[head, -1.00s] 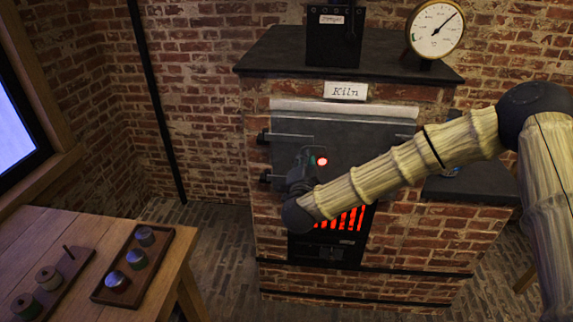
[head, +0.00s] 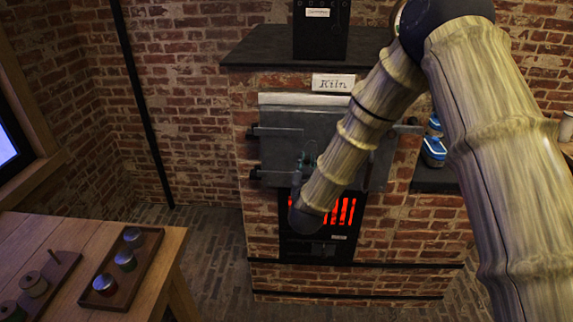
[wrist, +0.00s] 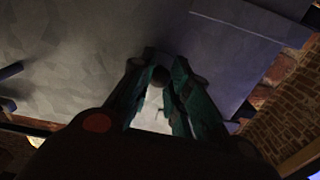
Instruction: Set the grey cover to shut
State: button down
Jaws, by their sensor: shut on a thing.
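The grey cover (head: 300,120) is a flat panel on the front of the brick kiln, above its glowing red grate. Dark hinge-like fittings show along its left side. I cannot tell whether it sits flush with the brick. My gripper (head: 307,160) is at the cover's lower part, partly hidden by my forearm, which also covers some of the panel. In the wrist view, the green fingers of my gripper (wrist: 160,78) close on a small dark round handle (wrist: 161,75) against the grey cover (wrist: 75,55).
The kiln (head: 265,215) carries a "Kiln" sign (head: 333,83) and a black box (head: 320,30). A wooden table (head: 60,240) with a tray of jars (head: 142,262) is at lower left. Floor between them is clear.

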jog(key=shift+d+r+n+b, duration=0.1)
jog(key=shift+d+n+b, duration=0.25)
jog(key=shift+n, duration=0.6)
jog(key=shift+d+n+b, duration=0.1)
jog(key=shift+d+n, duration=0.35)
jog(key=shift+n, duration=0.5)
jog(key=c, duration=1.3)
grip_release()
jog(key=shift+s, duration=0.1)
jog(key=s+a, duration=0.1)
jog(key=s, duration=1.1)
jog(key=shift+f, duration=0.2)
